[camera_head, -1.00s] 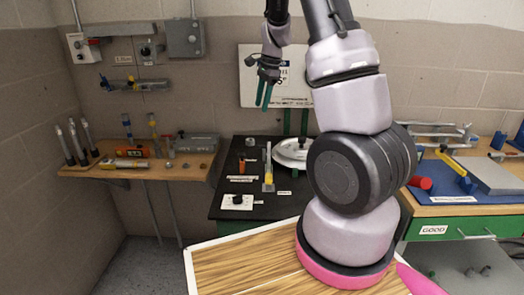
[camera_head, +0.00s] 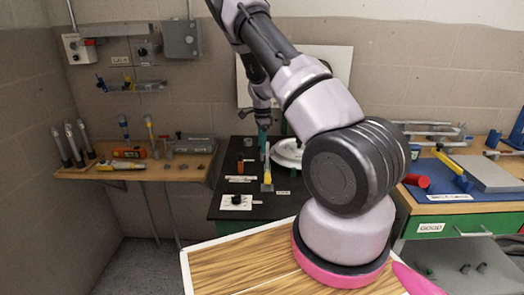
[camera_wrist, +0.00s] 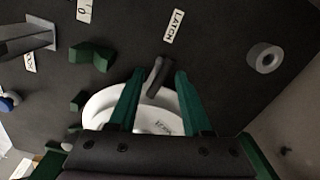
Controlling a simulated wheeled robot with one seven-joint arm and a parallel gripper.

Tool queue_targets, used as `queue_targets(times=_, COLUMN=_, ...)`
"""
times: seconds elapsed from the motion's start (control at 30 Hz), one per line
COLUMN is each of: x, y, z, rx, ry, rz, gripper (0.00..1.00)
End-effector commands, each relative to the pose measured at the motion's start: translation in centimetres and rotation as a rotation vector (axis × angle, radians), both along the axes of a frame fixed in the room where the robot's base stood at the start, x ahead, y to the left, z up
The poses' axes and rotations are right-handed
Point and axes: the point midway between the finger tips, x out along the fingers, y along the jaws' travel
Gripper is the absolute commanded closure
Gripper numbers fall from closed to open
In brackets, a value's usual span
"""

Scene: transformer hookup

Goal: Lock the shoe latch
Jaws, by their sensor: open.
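A dark grey lever (camera_wrist: 157,76) stands near a white label reading LATCH (camera_wrist: 174,27) in the wrist view; I take it for the shoe latch. A round white plate (camera_wrist: 96,106) lies behind my fingers; it also shows on the black table in the head view (camera_head: 289,152). My gripper (camera_wrist: 157,83) is open, its green fingers on either side of the lever in the picture. Contact and the exact height gap cannot be told. In the head view my gripper (camera_head: 264,143) points down over the table, and the lever cannot be made out.
The black table (camera_head: 225,207) also carries a yellow-based upright piece (camera_head: 267,178) and a white plate with a black knob (camera_head: 236,202). In the wrist view a grey ring (camera_wrist: 264,58) lies to the right and green blocks (camera_wrist: 92,56) to the left.

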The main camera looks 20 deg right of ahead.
Motion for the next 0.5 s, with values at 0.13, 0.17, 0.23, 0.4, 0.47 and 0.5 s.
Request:
queue_targets(times=0.13, x=0.0, y=0.0, z=-1.8, rx=0.0, ry=0.001, rz=0.002, gripper=0.51)
queue_targets(times=0.17, x=0.0, y=0.0, z=-2.0, rx=0.0, ry=0.0, rz=0.002, gripper=0.51)
queue_targets(times=0.23, x=0.0, y=0.0, z=-2.4, rx=0.0, ry=0.0, rz=0.001, gripper=0.51)
queue_targets(times=0.4, x=0.0, y=0.0, z=-2.6, rx=0.001, ry=-0.001, rz=0.001, gripper=0.51)
queue_targets(times=0.47, x=0.0, y=0.0, z=-2.6, rx=0.001, ry=-0.001, rz=0.001, gripper=0.51)
queue_targets(times=0.5, x=0.0, y=0.0, z=-2.6, rx=0.001, ry=-0.001, rz=0.001, gripper=0.51)
